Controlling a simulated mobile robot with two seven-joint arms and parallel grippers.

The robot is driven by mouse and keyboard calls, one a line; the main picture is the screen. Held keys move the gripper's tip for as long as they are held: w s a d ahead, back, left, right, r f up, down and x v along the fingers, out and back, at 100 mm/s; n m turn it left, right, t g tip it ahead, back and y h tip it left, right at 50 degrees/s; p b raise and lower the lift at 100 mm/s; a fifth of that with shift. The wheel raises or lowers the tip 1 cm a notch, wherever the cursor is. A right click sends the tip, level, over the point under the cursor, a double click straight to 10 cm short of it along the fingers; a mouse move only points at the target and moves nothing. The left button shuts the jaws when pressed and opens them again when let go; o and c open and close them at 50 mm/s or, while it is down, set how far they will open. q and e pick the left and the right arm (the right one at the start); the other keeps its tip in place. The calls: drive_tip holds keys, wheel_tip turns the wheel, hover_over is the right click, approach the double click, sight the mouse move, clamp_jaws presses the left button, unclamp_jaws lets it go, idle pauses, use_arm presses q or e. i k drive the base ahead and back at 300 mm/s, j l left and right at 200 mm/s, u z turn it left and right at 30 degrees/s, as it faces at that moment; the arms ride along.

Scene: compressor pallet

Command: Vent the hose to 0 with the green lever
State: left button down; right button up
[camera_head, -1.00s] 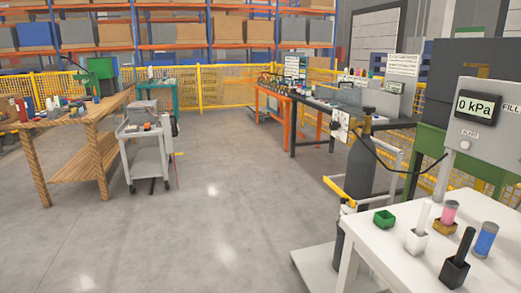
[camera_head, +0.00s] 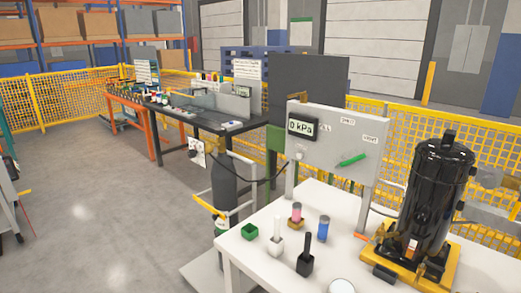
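The green lever (camera_head: 352,160) sits on the grey panel (camera_head: 331,150) at the back of the white table, tilted slightly up to the right. Small labels stand around it, one apparently reading VENT at its upper right; the others are small. The panel's display (camera_head: 301,127) reads 0 kPa. A dark hose (camera_head: 262,179) runs from near a grey gas cylinder (camera_head: 223,189) towards the panel. An orange-tipped piece (camera_head: 361,237) lies near the black compressor (camera_head: 433,200) on its yellow pallet. Neither of my grippers is in view.
The gas cylinder stands left of the table. Open grey floor (camera_head: 100,220) lies further left.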

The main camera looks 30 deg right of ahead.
sight(341, 164)
drive_tip(key=z, duration=1.6)
